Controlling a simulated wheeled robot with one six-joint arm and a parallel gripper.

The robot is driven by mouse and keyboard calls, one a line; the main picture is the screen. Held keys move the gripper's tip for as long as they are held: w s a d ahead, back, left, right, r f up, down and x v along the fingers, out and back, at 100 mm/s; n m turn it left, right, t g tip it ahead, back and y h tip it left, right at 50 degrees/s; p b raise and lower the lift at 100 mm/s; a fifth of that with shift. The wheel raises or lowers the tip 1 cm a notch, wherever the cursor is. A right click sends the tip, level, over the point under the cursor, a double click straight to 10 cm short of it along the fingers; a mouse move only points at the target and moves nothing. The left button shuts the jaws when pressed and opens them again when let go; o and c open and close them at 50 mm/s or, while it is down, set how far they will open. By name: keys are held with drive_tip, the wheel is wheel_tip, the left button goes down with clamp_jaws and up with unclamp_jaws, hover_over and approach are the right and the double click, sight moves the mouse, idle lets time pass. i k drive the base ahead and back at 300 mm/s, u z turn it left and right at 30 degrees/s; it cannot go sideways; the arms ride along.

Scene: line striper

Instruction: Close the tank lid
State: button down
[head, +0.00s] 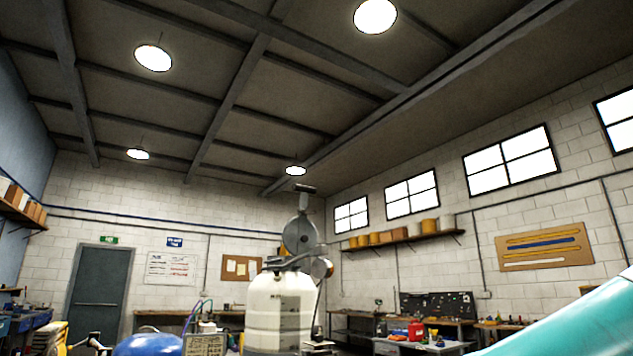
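A white tank (279,308) stands at the lower middle of the head view, with its lower part cut off by the frame edge. A grey round disc (300,236) stands upright above the tank's top; it looks like the lid, tilted open. A thin grey stem with a dark flat top (305,190) rises above the disc. A smaller round part (322,268) sits at the tank's upper right. My gripper is not in view.
A smooth teal surface (570,325) fills the lower right corner, close to the camera. A blue rounded object (148,345) is at the lower left of the tank. Workbenches (420,346) line the back wall. A shelf (405,240) with containers hangs under the windows.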

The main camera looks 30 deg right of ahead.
sight(299, 233)
drive_tip(key=z, duration=0.7)
drive_tip(key=i, duration=1.35)
drive_tip(key=z, duration=0.05)
